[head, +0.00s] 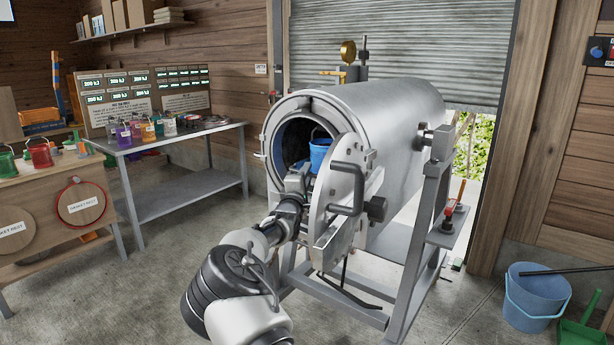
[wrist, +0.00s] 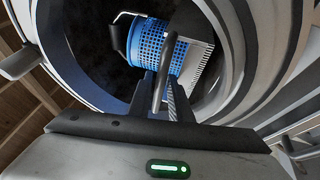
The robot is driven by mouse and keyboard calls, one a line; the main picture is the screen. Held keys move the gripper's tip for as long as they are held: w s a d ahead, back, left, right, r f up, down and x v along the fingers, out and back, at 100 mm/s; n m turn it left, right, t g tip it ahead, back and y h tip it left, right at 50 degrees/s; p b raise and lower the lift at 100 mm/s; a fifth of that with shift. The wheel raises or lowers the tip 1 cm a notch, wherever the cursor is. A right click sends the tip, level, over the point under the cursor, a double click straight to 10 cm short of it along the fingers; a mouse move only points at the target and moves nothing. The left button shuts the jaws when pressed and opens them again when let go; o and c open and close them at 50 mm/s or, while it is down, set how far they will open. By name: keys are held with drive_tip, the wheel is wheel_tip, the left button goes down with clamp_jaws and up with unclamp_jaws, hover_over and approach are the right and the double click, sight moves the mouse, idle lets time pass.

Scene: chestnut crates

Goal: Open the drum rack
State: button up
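The large grey metal drum (head: 400,125) lies on its side on a metal stand. Its round end door (head: 347,190) stands swung out from the mouth, with a dark bar handle on its face. A blue bucket-like basket (head: 319,152) shows inside the mouth; in the wrist view it is a blue perforated basket (wrist: 152,43) beside a light ribbed panel (wrist: 195,62). My gripper (wrist: 165,92) is at the mouth, pointing inward. A metal loop handle (wrist: 167,60) rises between its fingers, in front of the basket. Whether the fingers press on it is not clear.
A grey table (head: 180,140) with several coloured pots and a wooden bench (head: 50,200) stand at left. A blue bucket (head: 537,300) and a green dustpan (head: 580,335) are on the floor at right. A half-raised shutter (head: 400,45) is behind the drum.

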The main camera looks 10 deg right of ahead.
clamp_jaws()
drive_tip(key=s+a+p, duration=0.1)
drive_tip(key=s+a, duration=1.6)
drive_tip(key=shift+p, duration=0.4)
unclamp_jaws()
drive_tip(key=shift+s, duration=0.1)
